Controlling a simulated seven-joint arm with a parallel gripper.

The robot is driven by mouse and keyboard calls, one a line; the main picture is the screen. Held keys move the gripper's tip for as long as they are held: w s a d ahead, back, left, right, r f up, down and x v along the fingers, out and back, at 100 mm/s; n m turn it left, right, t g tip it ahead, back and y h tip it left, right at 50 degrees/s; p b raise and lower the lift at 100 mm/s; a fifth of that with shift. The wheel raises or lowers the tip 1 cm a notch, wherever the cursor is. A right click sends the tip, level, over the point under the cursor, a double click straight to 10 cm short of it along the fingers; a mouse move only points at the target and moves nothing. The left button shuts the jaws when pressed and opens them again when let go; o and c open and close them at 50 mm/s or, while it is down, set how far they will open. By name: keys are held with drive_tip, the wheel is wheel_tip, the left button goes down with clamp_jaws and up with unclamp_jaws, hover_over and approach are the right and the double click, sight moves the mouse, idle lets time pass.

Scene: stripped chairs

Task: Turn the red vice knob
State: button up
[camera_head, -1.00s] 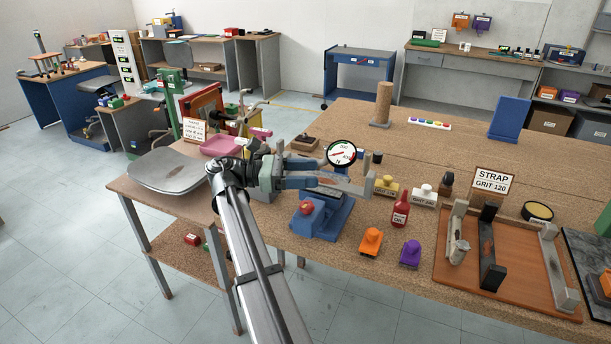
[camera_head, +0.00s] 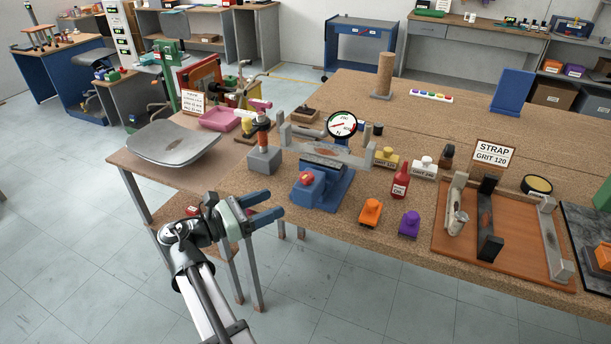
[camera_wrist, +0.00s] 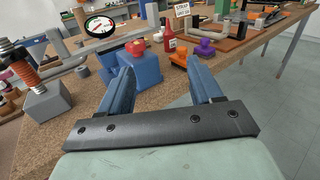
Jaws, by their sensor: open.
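The red vice knob (camera_head: 306,177) sits on the front of the blue vice (camera_head: 330,193) near the table's front edge. In the wrist view the red knob (camera_wrist: 135,46) shows on top of the blue vice block (camera_wrist: 143,68), ahead of my fingers. My gripper (camera_head: 270,207) is open and empty, with blue fingers. It is to the left of the vice and apart from it, out past the table's front edge in the head view. The wrist view shows nothing between my fingertips (camera_wrist: 158,68).
A round dial gauge (camera_head: 342,124) stands behind the vice. A grey block with an orange-coiled post (camera_head: 264,157) is left of it. A red oil bottle (camera_head: 400,182), an orange stamp-like block (camera_head: 371,211) and a purple one (camera_head: 409,223) stand to the right. A grey seat shell (camera_head: 172,142) lies at the left.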

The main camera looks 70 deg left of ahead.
sight(305, 175)
drive_tip(key=w+a, duration=0.2)
drive_tip(key=w, duration=0.2)
drive_tip(key=w+a+y, duration=0.1)
drive_tip(key=w+a, duration=0.1)
drive_tip(key=w, duration=0.2)
drive_tip(key=w+a+n+y, duration=0.1)
drive_tip(key=w+a, duration=0.2)
drive_tip(key=w, duration=0.1)
drive_tip(key=shift+w+g, duration=0.3)
drive_tip(key=c, duration=1)
drive_tip(key=shift+o, duration=0.2)
drive_tip(key=shift+a, duration=0.1)
